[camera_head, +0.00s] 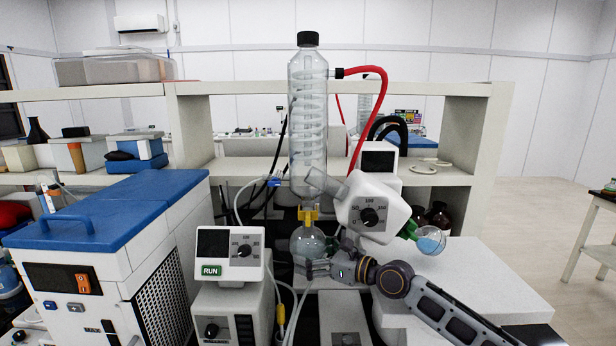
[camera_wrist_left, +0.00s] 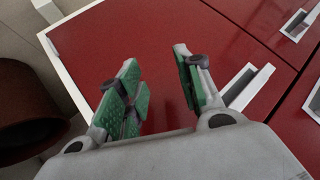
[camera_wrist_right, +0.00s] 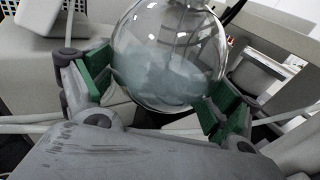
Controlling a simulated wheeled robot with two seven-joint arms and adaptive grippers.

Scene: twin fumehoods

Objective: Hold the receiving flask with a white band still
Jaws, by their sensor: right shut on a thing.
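The receiving flask (camera_head: 308,243) is a clear round glass flask hanging below the tall glass condenser (camera_head: 308,120), with a yellow clip (camera_head: 308,214) at its neck. It fills the middle of the right wrist view (camera_wrist_right: 170,55); I cannot make out a white band on it. My right gripper (camera_head: 316,268) is shut on the flask's lower part, its green pads (camera_wrist_right: 165,100) on either side of the glass. My left gripper (camera_wrist_left: 160,85) is open and empty in front of red drawers, outside the head view.
The rotary evaporator head (camera_head: 372,208) carries a second flask (camera_head: 431,240) with bluish contents at the right. A control box (camera_head: 230,255) stands left of the receiving flask, and a blue-topped chiller (camera_head: 110,225) farther left. Tubes and cables hang close by.

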